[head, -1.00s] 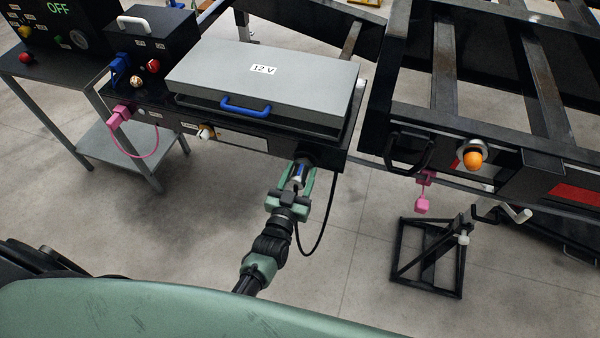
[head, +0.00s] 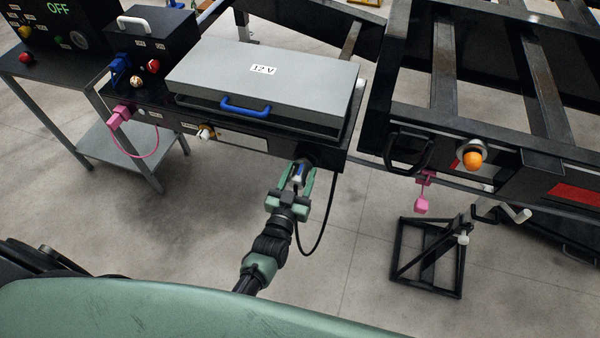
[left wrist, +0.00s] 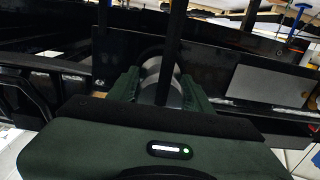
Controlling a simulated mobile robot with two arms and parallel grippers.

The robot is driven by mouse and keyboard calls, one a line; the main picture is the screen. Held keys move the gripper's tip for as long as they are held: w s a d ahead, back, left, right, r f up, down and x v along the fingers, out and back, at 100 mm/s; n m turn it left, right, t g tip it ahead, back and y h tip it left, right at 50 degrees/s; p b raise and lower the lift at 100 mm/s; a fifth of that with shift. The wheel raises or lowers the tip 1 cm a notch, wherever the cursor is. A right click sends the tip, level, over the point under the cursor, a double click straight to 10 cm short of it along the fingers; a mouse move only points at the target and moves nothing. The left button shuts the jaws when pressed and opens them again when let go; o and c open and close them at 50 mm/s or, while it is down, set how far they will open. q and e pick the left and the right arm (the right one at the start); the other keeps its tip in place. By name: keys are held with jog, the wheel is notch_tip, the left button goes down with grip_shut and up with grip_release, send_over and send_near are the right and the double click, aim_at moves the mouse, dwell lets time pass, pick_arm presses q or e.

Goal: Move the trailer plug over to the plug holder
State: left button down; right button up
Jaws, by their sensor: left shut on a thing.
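My left gripper (head: 299,184) is shut on the trailer plug (head: 297,174), a dark and silvery cylinder with a small blue mark. The plug sits at a round black socket (head: 305,157) on the front face of the black frame, below the grey 12 V box. I cannot tell how deep it sits. A black cable (head: 328,222) hangs in a loop from beside it. In the left wrist view the plug's grey body (left wrist: 158,80) lies between the green fingers (left wrist: 160,88). I cannot tell which fitting is the plug holder. My right gripper is not in view.
The grey 12 V box (head: 265,85) with a blue handle stands above the socket. A white knob (head: 206,133) and a pink plug (head: 120,116) are to the left. The trailer frame (head: 450,130) with an orange lamp (head: 473,159) is to the right. A black stand (head: 430,258) is on the floor.

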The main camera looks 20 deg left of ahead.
pick_arm(q)
jog(key=shift+w, duration=0.65)
dwell(0.5)
jog(key=c, duration=0.6)
grip_release()
jog(key=shift+o, duration=0.2)
jog(key=shift+s, duration=0.1)
